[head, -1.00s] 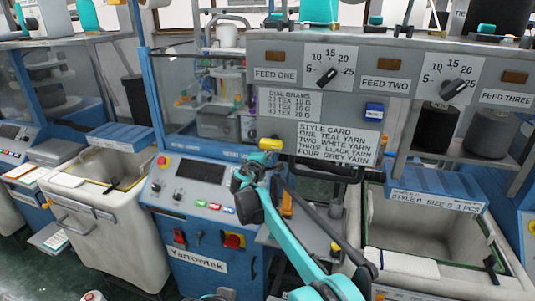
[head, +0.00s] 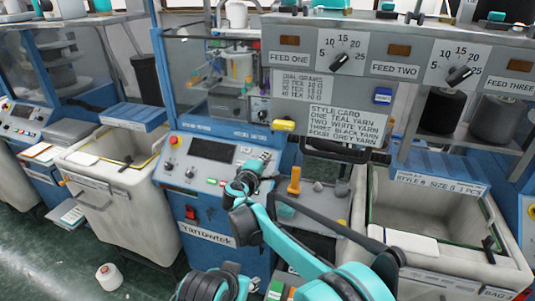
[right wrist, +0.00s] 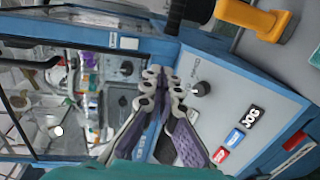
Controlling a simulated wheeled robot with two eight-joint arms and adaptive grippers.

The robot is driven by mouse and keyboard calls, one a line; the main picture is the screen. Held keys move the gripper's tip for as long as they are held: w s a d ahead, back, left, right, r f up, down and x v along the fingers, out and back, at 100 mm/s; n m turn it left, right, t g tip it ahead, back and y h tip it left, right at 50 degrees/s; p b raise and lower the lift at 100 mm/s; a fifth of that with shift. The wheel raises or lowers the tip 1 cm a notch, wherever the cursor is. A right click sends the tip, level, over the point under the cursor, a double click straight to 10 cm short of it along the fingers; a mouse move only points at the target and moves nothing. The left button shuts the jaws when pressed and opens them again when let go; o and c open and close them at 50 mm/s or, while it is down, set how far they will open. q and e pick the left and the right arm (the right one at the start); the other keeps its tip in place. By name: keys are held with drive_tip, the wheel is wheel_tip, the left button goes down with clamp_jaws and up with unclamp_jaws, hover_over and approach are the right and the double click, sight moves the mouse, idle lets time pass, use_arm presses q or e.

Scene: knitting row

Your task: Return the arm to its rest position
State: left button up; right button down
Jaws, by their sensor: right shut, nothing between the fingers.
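My right arm (head: 290,250), teal and black, reaches up from the bottom of the head view. Its right gripper (head: 262,162) is in front of the right part of the blue machine's control panel (head: 184,181). In the right wrist view the grey fingers of the right gripper (right wrist: 161,76) are together with nothing between them. The panel's face (right wrist: 225,100) shows beyond them, with a black knob and coloured buttons. I cannot tell whether the fingers touch the panel. My left gripper is not in view.
An orange upright handle (head: 294,182) stands on the grey shelf right of the gripper. A grey overhead box (head: 300,62) with dials hangs above. Pale bins stand left (head: 138,205) and right (head: 505,265). A white cone (head: 109,276) is on the green floor.

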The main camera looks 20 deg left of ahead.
drive_tip(key=s+d+r+m+g+h, duration=0.1)
drive_tip(key=s+d+m, duration=0.1)
drive_tip(key=d, duration=0.7)
drive_tip(key=s+d+r+m+g+h, duration=0.1)
drive_tip(key=d+m+g, duration=0.15)
drive_tip(key=d, duration=0.55)
drive_tip(key=s+d+f+m+g, duration=0.1)
drive_tip(key=s+d+m, duration=0.1)
drive_tip(key=s+d, duration=0.4)
drive_tip(key=s+d+m+g, duration=0.1)
drive_tip(key=s+d+m, duration=0.25)
drive_tip(key=d, duration=0.55)
drive_tip(key=s+d+f+m+g+y, duration=0.1)
drive_tip(key=s+d+f+m, duration=0.1)
drive_tip(key=s, duration=0.6)
drive_tip(key=s+d+f+m+g, duration=0.1)
drive_tip(key=s+d+f+m, duration=0.2)
drive_tip(key=s, duration=0.5)
drive_tip(key=s+d+f+m+g+y, duration=0.1)
drive_tip(key=s+d+f, duration=0.3)
drive_tip(key=s, duration=0.5)
wheel_tip(320, 180, down, 2)
drive_tip(key=shift+f+m+g+y, duration=0.25)
drive_tip(key=shift+m+g+y, duration=0.1)
drive_tip(key=shift+m, duration=0.45)
